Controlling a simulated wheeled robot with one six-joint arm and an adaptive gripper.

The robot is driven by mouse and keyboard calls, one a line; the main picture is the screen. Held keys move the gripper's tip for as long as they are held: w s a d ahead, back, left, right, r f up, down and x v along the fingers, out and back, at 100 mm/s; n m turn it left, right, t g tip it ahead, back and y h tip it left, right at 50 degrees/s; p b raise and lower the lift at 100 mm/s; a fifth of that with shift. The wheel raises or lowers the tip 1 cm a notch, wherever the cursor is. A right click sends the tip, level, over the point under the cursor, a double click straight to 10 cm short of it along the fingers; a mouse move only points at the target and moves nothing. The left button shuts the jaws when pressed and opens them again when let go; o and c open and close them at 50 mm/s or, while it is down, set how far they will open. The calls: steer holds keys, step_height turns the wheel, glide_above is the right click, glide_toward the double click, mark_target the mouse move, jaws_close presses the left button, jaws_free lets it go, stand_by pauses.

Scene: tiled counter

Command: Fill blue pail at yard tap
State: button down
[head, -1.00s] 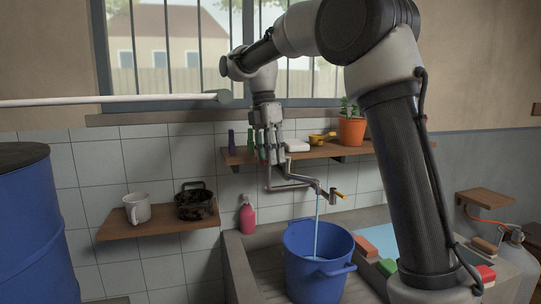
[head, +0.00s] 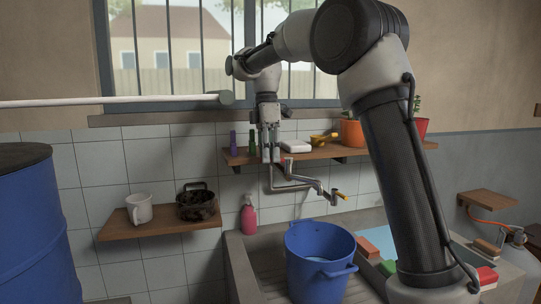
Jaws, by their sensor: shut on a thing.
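The blue pail (head: 309,271) stands upright in the stone sink below the tap. Pale water shows inside it, but its depth is hard to tell. My gripper (head: 270,160) points down at the left end of the tap, in front of the shelf. It is shut on the tap's upright metal part there, whose grasped portion is mostly hidden by the fingers.
A wooden shelf (head: 240,157) with bottles and pots runs behind my gripper. A lower shelf (head: 160,226) holds a mug and a dark pot. A blue barrel (head: 38,235) stands far left. Blocks and sponges lie right of the pail.

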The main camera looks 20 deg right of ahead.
steer(key=c, duration=1.5)
jaws_free()
steer(key=r, duration=0.4)
steer(key=w+r, duration=0.1)
steer(key=r, duration=0.3)
steer(key=w+r, duration=0.1)
steer(key=r, duration=0.2)
steer(key=shift+w+r, duration=0.15)
steer(key=shift+r, duration=0.25)
